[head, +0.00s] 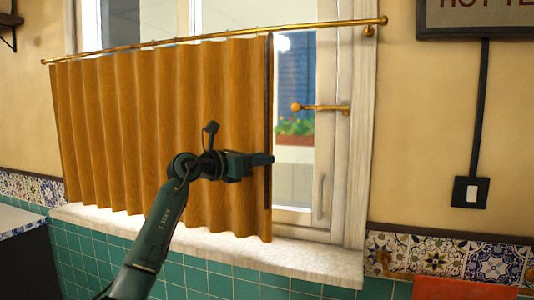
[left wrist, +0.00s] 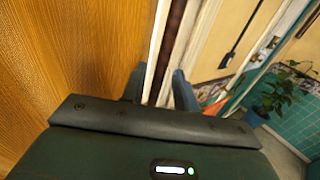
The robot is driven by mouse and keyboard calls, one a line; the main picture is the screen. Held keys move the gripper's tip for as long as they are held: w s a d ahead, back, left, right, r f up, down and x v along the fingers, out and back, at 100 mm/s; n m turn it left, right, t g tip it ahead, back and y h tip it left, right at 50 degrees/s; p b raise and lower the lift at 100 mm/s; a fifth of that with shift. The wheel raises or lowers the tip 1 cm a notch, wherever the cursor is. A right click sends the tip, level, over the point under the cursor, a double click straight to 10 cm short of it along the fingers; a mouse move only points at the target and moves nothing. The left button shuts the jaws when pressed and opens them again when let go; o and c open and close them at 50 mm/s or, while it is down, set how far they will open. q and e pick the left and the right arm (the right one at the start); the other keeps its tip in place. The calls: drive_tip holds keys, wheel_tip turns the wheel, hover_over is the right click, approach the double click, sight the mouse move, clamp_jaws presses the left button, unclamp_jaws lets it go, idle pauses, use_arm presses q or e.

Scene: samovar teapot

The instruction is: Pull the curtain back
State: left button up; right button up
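The orange-brown curtain (head: 150,130) hangs in folds from a brass rod (head: 220,33) and covers the left and middle of the window. A dark upright strip (head: 269,100) runs along its right edge. My left gripper (head: 264,160) is at this edge, at the lower half of the curtain. In the left wrist view the dark strip (left wrist: 169,45) passes between the two fingers (left wrist: 158,92), with light gaps beside it. The fingers look apart, not closed on it. The curtain fabric (left wrist: 70,50) fills the left of that view. My right gripper is not in view.
A brass peg (head: 322,107) sticks out at the window's right. The stone sill (head: 310,262) runs below the curtain. A wall switch (head: 471,192) and a red cloth (head: 450,290) are at the right. A potted plant (left wrist: 275,95) shows in the left wrist view.

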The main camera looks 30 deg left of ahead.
use_arm(q)
drive_tip(key=shift+x, duration=1.3)
drive_tip(key=shift+c, duration=0.4)
clamp_jaws()
